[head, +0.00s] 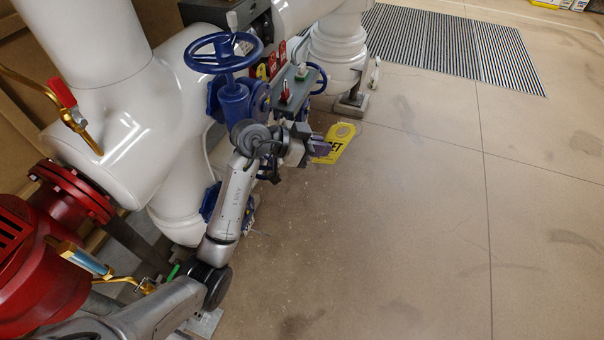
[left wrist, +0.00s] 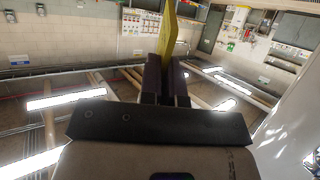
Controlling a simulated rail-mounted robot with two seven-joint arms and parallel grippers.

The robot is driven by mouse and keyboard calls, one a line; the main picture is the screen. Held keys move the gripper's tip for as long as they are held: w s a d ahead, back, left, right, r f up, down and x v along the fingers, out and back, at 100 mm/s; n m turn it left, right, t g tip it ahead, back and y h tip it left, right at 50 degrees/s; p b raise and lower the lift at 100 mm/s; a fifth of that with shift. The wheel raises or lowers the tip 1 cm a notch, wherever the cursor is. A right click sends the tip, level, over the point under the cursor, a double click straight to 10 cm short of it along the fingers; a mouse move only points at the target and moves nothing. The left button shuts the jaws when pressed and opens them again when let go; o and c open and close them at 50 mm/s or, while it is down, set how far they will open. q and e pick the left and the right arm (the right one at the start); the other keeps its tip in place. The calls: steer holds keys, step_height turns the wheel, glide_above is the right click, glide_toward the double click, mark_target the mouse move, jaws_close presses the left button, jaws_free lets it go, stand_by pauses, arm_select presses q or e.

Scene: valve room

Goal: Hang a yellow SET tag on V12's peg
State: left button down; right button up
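My left gripper (head: 318,146) is shut on a yellow SET tag (head: 340,140). It holds the tag out over the floor, to the right of the blue valve. In the left wrist view the tag (left wrist: 168,32) stands edge-on between the two dark fingers (left wrist: 166,80). The blue valve (head: 236,100) with its handwheel (head: 223,52) stands left of the gripper. Red and yellow tags (head: 270,65) hang behind the valve. I cannot read which valve is V12, and its peg cannot be made out. My right gripper is in neither view.
A grey box with a red switch (head: 290,95) sits just behind my left gripper. White pipes (head: 150,110) fill the left side. A red flanged machine (head: 45,240) and a brass valve are at lower left. The floor (head: 430,220) at right is clear up to a grating (head: 445,45).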

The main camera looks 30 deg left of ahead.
arm_select(q)
steer(key=w+a+f+n+t+y+b, duration=0.1)
steer(key=w+a+f+n+t+y, duration=0.3)
steer(key=f, duration=0.7)
steer(key=w+a+f+n+t+y+b, duration=0.1)
steer(key=w+a+f+n+t+y, duration=0.3)
steer(key=w+a+f+n+y, duration=0.3)
steer(key=shift+a+f+y, duration=0.5)
steer(key=shift+f+y, duration=0.6)
steer(key=shift+f, duration=1.15)
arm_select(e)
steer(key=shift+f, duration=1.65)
arm_select(q)
steer(key=shift+s, duration=0.1)
steer(key=a, duration=0.1)
steer(key=a+b, duration=0.1)
steer(key=a, duration=0.1)
steer(key=s+a, duration=0.1)
steer(key=a, duration=0.1)
steer(key=shift+a+f, duration=0.2)
steer(key=shift+a, duration=0.05)
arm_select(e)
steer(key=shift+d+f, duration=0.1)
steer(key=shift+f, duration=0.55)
arm_select(q)
steer(key=shift+s+a+f, duration=0.2)
steer(key=shift+a+f, duration=0.05)
steer(key=shift+a, duration=0.05)
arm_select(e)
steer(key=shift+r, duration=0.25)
